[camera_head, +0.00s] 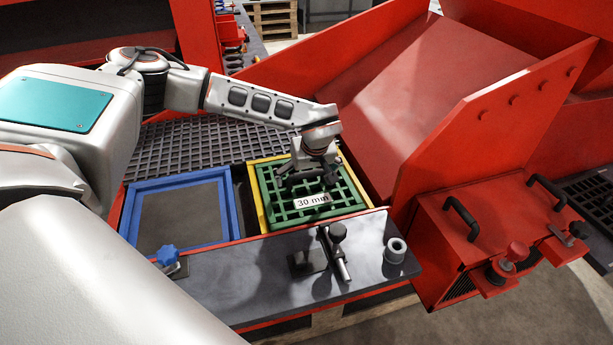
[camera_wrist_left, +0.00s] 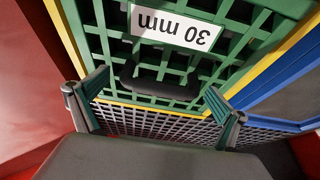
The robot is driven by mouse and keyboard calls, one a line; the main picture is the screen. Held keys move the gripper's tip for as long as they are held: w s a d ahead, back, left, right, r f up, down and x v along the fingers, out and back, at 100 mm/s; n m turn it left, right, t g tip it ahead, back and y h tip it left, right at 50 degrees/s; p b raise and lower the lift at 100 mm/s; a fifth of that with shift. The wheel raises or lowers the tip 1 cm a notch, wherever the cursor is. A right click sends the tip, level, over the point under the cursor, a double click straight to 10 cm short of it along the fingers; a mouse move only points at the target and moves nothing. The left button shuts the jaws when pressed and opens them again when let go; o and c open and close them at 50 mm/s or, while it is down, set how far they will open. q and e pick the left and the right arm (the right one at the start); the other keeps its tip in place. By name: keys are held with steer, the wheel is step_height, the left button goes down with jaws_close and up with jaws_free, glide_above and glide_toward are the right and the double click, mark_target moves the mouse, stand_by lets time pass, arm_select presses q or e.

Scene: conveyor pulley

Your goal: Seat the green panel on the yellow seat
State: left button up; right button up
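The green panel (camera_head: 289,212) is a grid with a white "30 mm" label and a dark handle (camera_wrist_left: 160,88). It lies over the yellow seat (camera_head: 256,205), whose rim shows along its left and back edges. In the left wrist view, the yellow rim (camera_wrist_left: 160,108) runs close along the panel's edge. I cannot tell whether the panel sits fully flush. My left gripper (camera_head: 312,170) is above the panel at the handle. In the wrist view its two fingers are spread wide, on either side of the handle and apart from it. My right gripper is not in view.
A blue frame (camera_head: 132,212) with a dark opening lies left of the seat. Dark mesh (camera_head: 190,146) lies behind. A dark front ledge (camera_head: 270,290) carries a clamp (camera_head: 338,250) and a grey ring (camera_head: 396,250). A tall red side wall (camera_head: 470,130) rises to the right.

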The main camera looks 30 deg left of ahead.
arm_select(q)
steer(key=shift+s+f, duration=0.1)
steer(key=shift+f, duration=0.05)
steer(key=v, duration=1.2)
stand_by(0.6)
